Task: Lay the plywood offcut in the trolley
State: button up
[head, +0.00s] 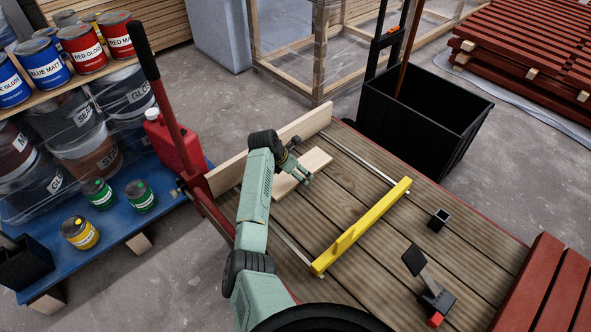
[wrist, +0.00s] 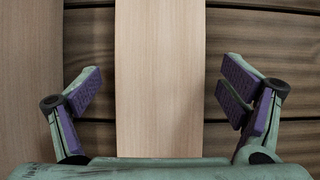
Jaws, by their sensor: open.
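The plywood offcut (head: 317,160) is a pale, flat piece of wood on the planked deck, partly hidden by my gripper (head: 301,163) in the head view. In the wrist view the offcut (wrist: 160,50) runs up the middle, between the two spread fingers. My gripper is open, with a gap on each side of the offcut, and holds nothing. The trolley appears to be the black, open-topped box (head: 424,110) with a tall handle, standing on the floor beyond the deck. Its visible inside looks dark, with a long wooden pole leaning in it.
A pale upright board (head: 312,123) stands along the deck's far left edge. A yellow bar (head: 362,227) lies across metal rails on the deck (head: 460,235). A small black square cup (head: 439,218) and a black-and-red tool (head: 430,290) stand to its right. Paint cans (head: 83,47) fill the left shelf.

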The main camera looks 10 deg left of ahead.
jog(key=p+v, duration=0.2)
jog(key=v, duration=1)
jog(key=shift+r, duration=0.15)
